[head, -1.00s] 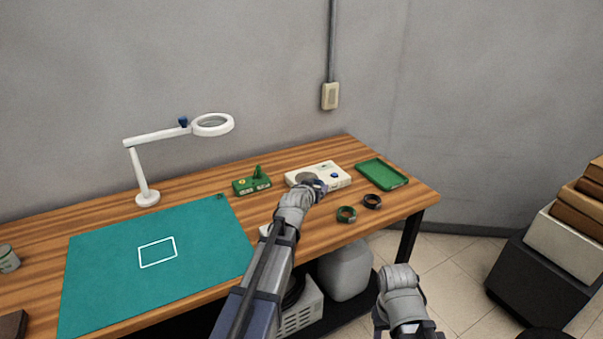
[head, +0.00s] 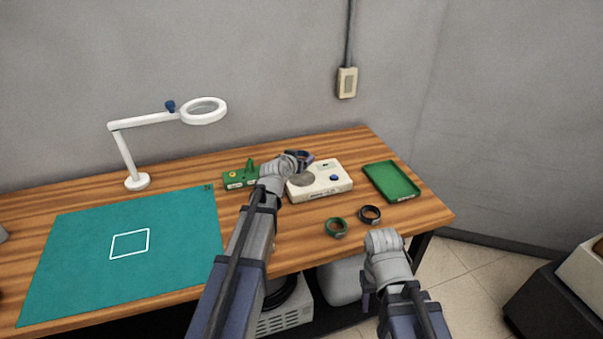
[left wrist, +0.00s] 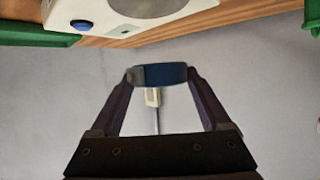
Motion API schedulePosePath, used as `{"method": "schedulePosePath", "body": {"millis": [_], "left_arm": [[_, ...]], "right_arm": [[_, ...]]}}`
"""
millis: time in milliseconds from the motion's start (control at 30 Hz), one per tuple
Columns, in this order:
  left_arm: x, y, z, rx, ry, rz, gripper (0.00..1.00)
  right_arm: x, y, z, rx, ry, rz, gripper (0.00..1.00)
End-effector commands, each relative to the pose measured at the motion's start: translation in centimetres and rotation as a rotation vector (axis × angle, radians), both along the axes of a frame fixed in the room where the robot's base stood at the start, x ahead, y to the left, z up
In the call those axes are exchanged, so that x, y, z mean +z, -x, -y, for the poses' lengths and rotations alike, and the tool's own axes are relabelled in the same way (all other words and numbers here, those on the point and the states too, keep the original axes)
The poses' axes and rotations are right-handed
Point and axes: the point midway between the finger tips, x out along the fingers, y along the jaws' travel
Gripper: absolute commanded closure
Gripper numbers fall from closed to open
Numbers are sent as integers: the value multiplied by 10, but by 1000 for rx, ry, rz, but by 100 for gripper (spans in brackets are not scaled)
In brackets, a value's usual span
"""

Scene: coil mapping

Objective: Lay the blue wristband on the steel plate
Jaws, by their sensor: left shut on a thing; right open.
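My left gripper (head: 300,156) is shut on the blue wristband (left wrist: 162,74), which spans between its fingertips in the left wrist view. In the head view the gripper is at the rear left of the white device, and the arm partly hides the band. The round grey steel plate (head: 302,180) lies on top of the white device (head: 328,186), just in front of the gripper. The plate also shows at the top of the left wrist view (left wrist: 146,7). My right gripper (head: 369,297) is low in front of the table edge, open, its fingers mostly hidden.
A green ring-shaped band (head: 336,228) and a black one (head: 370,215) lie in front of the device. A green tray (head: 391,183) is to its right, a green block (head: 240,178) to its left. A teal mat (head: 80,270) and magnifier lamp (head: 130,155) are farther left.

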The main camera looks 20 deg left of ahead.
Motion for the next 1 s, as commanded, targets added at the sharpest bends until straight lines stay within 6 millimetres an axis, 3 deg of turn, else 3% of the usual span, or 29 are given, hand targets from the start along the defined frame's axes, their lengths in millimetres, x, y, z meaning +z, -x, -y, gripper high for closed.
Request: {"method": "schedulePosePath", "body": {"millis": [33,200,467,667,1000], "left_arm": [[13,0,-2,-23,4,-1,72],[28,1,0,-105,4,10,72],[33,2,2,-148,2,24,72],[19,2,2,-147,2,24,72],[-29,2,2,-147,2,24,72]], "right_arm": [[13,0,0,0,0,0,50],[26,0,0,0,0,0,50],[28,0,0,0,0,0,50],[14,0,0,0,0,0,50],[-34,0,0,0,0,0,50]]}}
